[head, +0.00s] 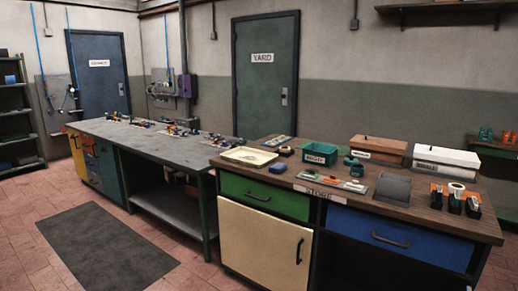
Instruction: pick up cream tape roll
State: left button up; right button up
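A pale cream-white roll (456,188), which looks like the tape roll, sits at the right end of the wooden-topped bench (410,212). It is on or just behind an orange mat (438,190), with small black holders (455,203) in front of it. The holders partly hide its lower side. Neither of my grippers is in view, and nothing is seen touching the roll.
A white box (446,157) and a brown box (379,147) stand behind the roll. A dark sloped block (393,187) is left of it. A green bin (319,154) and cream tray (249,156) are farther left. Floor beside the dark mat (105,247) is clear.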

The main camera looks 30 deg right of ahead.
aim_at(287, 150)
jog(key=i+l+z, duration=0.1)
jog(key=i+z, duration=0.3)
jog(key=i+j+z, duration=0.1)
jog(key=i+z, duration=0.35)
jog(key=i+j+z, duration=0.25)
jog(key=i+z, duration=0.15)
jog(key=i, duration=0.15)
